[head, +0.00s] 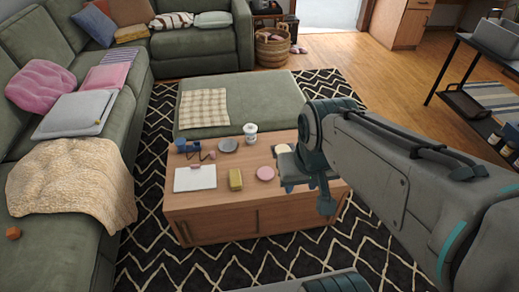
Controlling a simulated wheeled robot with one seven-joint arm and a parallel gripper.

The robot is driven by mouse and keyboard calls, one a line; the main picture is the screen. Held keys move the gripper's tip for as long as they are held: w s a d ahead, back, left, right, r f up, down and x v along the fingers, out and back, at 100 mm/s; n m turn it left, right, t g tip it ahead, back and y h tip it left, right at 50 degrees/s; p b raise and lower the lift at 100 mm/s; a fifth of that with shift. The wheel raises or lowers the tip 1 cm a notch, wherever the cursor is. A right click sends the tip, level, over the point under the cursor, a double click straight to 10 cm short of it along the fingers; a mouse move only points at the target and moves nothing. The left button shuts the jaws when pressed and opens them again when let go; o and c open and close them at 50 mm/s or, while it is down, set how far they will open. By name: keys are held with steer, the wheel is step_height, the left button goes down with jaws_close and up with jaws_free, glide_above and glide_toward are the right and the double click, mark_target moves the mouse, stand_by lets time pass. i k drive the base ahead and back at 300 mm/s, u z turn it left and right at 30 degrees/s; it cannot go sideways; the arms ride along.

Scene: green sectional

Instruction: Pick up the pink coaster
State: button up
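The pink coaster (265,173) is a small round disc lying flat on the wooden coffee table (220,207), right of the middle of its top. My gripper (290,186) is at the right part of the table, just right of the coaster and apart from it in the picture. My arm comes in from the right and partly covers the gripper. Whether its fingers are open or shut is unclear, and its height over the table is hard to judge. The coaster is fully in view.
A yellow block (235,180), a white notebook (195,178), a grey disc (228,145), a white cup (250,133) and a blue object (186,146) are on the table. A green ottoman (270,99) stands behind it, and the green sofa (95,215) lines the left.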

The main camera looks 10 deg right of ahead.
mark_target(264, 174)
steer(key=z, duration=0.15)
steer(key=i, duration=1.2)
steer(key=u, duration=0.15)
